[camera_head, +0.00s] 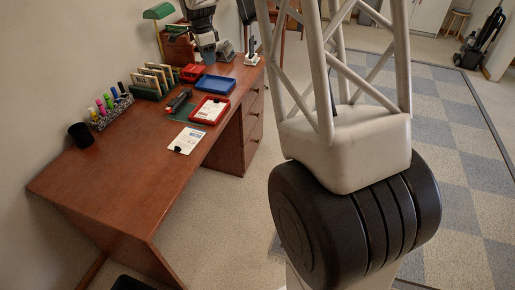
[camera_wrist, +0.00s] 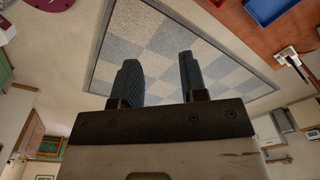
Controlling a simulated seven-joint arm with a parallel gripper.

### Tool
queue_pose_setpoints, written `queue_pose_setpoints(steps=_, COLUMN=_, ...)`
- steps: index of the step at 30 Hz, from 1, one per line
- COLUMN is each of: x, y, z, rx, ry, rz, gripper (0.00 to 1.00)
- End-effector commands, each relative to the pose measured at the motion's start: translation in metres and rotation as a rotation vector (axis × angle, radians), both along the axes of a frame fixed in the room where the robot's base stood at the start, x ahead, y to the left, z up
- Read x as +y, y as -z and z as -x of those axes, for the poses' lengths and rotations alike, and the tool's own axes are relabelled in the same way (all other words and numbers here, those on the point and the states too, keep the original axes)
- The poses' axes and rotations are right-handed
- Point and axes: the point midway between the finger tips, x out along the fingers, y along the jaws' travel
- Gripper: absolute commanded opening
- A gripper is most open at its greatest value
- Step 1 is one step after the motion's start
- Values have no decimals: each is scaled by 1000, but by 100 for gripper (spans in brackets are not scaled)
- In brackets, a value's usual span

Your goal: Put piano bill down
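No sheet here can be told for certain as the piano bill. A white printed sheet (camera_head: 186,142) with a small black clip lies flat near the desk's front edge in the head view. Another white sheet (camera_head: 209,110) lies in a red tray (camera_head: 196,121) behind it. My gripper (camera_wrist: 157,75) shows two dark blue fingers apart, with nothing between them in the wrist view. In the head view it hangs at the top over the far part of the desk, away from the clipped sheet, its fingertips hard to make out. No piano is in view.
The brown desk (camera_head: 120,190) is bare at its near end. A blue tray (camera_head: 215,84), a black cup (camera_head: 80,134), a holder with coloured markers (camera_head: 110,105), upright card racks and a green lamp (camera_head: 158,11) stand behind. A checkered rug (camera_head: 462,150) lies at right.

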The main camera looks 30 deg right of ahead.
Motion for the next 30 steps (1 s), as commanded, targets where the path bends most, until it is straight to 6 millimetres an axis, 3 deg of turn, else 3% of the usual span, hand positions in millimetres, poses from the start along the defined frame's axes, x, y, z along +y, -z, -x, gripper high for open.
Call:
queue_pose_setpoints(steps=6, x=10, y=-33, z=57, rx=-14, ry=-173, rz=0, gripper=39)
queue_pose_setpoints(steps=15, x=22, y=-63, z=135, rx=-32, ry=-413, rz=8, gripper=39)
queue_pose_setpoints(steps=30, x=39, y=-87, z=270, rx=-61, ry=-811, rz=36, gripper=39)
